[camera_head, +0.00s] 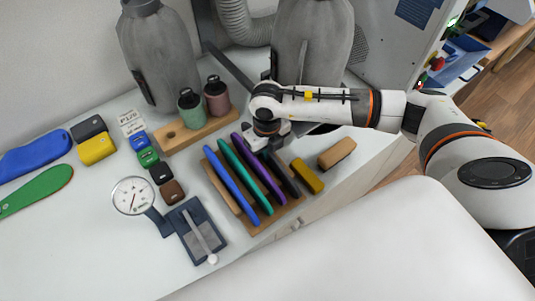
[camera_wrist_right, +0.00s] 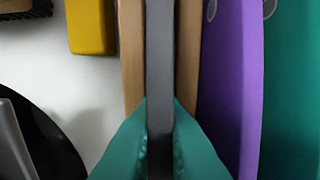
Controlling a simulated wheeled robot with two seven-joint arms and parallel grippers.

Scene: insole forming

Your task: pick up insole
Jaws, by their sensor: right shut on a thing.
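Several insoles stand on edge in a wooden rack (camera_head: 266,222) on the white table in the head view. They are a blue insole (camera_head: 233,181), a green insole (camera_head: 245,175), a purple insole (camera_head: 262,170) and a dark grey insole (camera_head: 288,178). My right gripper (camera_head: 268,142) is over the far end of the rack. In the wrist view its teal fingers (camera_wrist_right: 160,145) are shut on the dark grey insole (camera_wrist_right: 160,60), one on each side. The purple insole (camera_wrist_right: 228,70) and green insole (camera_wrist_right: 288,90) stand beside it. My left gripper is not in view.
A yellow block (camera_head: 307,176) and a tan block (camera_head: 337,152) lie right of the rack. A dial gauge (camera_head: 133,196) stands left. The front table edge is close to the rack.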

